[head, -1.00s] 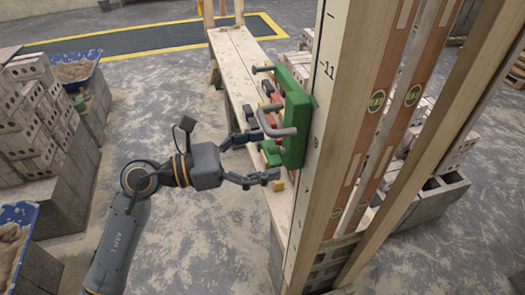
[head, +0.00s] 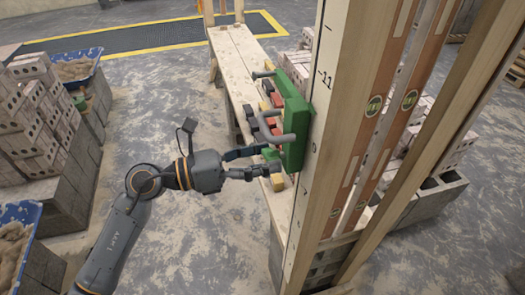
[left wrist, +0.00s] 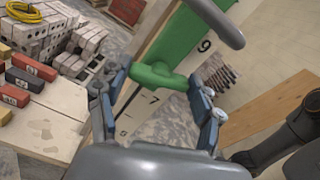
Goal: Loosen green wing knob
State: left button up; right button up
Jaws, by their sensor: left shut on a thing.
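A green block-shaped fixture (head: 294,115) is mounted on the wooden post (head: 322,130), with a bent grey handle (head: 288,138) on its face. The green wing knob (head: 270,154) sits low on the fixture. It shows clearly in the left wrist view (left wrist: 157,76), between my fingers. My left gripper (head: 268,160) is at the knob, one finger on each side, shut on it. The left gripper also fills the left wrist view (left wrist: 160,105). Part of the knob is hidden by the fingers in the head view. My right gripper is not in view.
A long wooden bench (head: 231,61) stands behind the post, with several small red, black and yellow blocks on it. Brick stacks (head: 38,115) and blue tubs (head: 76,72) stand at left. The floor (head: 160,100) between is clear.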

pick_arm(q)
jog(key=n+p, duration=0.1)
jog(key=n, duration=0.1)
jog(key=n+p, duration=0.2)
jog(key=shift+r+n+p, duration=0.2)
jog(key=shift+n+p, duration=0.1)
jog(key=n+p, duration=0.4)
jog(key=shift+w+n, duration=0.1)
jog(key=shift+n, duration=0.2)
jog(key=shift+f+n+p, duration=0.15)
jog(key=shift+n+p, duration=0.45)
jog(key=shift+n, duration=0.6)
jog(key=shift+f+n+p, duration=0.1)
jog(key=shift+n+p, duration=0.2)
jog(key=shift+n, duration=0.9)
jog(key=o, duration=1.2)
jog(key=shift+c, duration=0.2)
jog(key=shift+a, duration=0.1)
jog(key=v, duration=1.2)
